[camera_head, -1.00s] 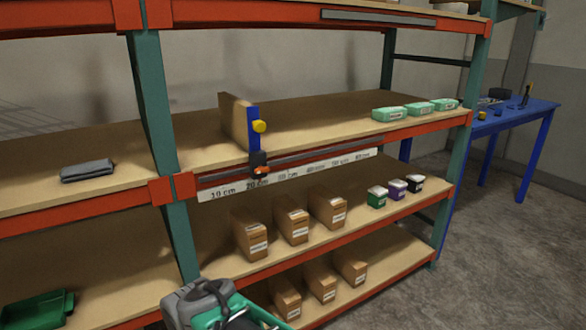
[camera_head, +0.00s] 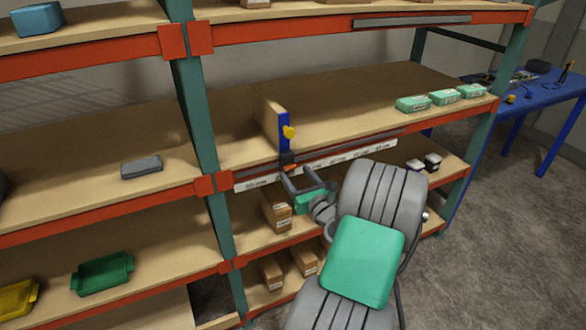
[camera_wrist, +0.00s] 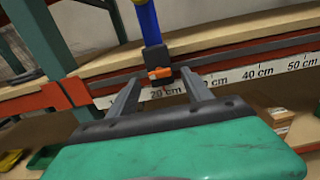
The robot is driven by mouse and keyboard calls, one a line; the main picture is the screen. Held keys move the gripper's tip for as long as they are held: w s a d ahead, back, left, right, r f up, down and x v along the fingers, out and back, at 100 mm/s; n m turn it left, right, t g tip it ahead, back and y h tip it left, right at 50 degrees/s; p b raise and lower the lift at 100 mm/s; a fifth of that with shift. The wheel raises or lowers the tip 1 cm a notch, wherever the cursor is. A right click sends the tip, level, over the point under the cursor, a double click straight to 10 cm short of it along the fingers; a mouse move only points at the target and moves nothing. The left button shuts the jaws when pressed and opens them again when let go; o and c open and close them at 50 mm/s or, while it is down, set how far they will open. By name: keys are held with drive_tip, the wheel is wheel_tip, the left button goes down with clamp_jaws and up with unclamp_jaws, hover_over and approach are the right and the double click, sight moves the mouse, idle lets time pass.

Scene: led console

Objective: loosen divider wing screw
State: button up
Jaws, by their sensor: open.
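The divider is a wooden panel (camera_head: 270,122) with a blue upright (camera_head: 283,130) and a yellow knob (camera_head: 289,132), standing on the middle shelf. At its foot, on the front rail, is a dark clamp with a small orange wing screw (camera_head: 287,157); the screw also shows in the wrist view (camera_wrist: 160,73), lying roughly level. My gripper (camera_head: 299,177) is open and empty, just below and in front of the clamp. In the wrist view its fingertips (camera_wrist: 160,80) lie left and right of the screw. Contact cannot be told.
A white centimetre scale (camera_wrist: 250,72) runs along the rail; the clamp sits near 20 cm. Brown boxes (camera_head: 277,212) stand on the shelf below, close to my arm. Green boxes (camera_head: 412,104) are at the shelf's right end. A teal rack post (camera_head: 200,125) stands left.

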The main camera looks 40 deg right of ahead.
sight(290, 167)
drive_tip(key=shift+x, duration=1.25)
clamp_jaws()
